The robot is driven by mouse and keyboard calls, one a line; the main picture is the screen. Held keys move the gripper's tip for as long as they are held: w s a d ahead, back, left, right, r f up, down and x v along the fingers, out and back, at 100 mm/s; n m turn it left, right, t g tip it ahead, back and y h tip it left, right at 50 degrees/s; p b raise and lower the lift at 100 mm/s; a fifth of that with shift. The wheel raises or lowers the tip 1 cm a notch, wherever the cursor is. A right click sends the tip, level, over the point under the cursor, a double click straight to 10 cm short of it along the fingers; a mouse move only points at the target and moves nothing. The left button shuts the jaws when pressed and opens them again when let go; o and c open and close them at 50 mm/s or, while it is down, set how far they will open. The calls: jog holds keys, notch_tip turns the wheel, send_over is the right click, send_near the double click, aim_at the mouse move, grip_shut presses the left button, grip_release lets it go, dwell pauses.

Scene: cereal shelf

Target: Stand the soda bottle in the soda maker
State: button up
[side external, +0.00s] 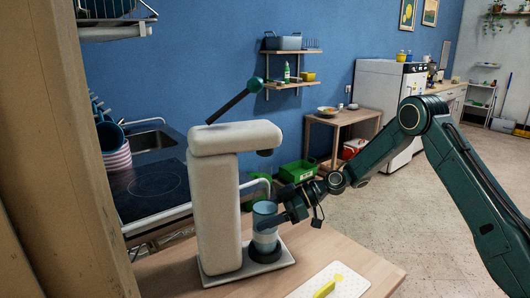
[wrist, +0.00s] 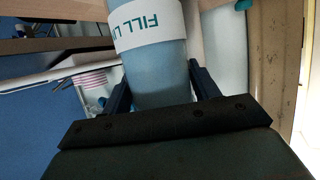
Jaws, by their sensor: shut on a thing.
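The soda maker (side external: 218,205) is a tall off-white machine with an overhanging head and a grey base tray (side external: 222,275). The blue-grey soda bottle (side external: 265,212) has a white band and is upright, or nearly so, under the head and over the black round seat (side external: 265,255). I cannot tell whether its bottom touches the seat. My gripper (side external: 275,220) comes from the right and is shut on the bottle. In the wrist view the bottle (wrist: 158,75), with its inverted "FILL" lettering, is between my two fingers (wrist: 162,88).
The soda maker stands on a wooden counter (side external: 340,250). A white board (side external: 318,287) with a yellow item (side external: 325,289) lies at the front right. A wooden post (side external: 65,150) fills the left. A lever with a teal knob (side external: 256,84) rises above the machine.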

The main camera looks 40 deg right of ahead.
jog(key=shift+f, duration=0.25)
jog(key=o, duration=1.2)
jog(key=shift+f, duration=0.15)
jog(key=shift+d, duration=0.1)
jog(key=v, duration=1.3)
jog(key=shift+s+d+r, duration=0.1)
jog(key=shift+d+r, duration=0.15)
jog(key=shift+d, duration=0.05)
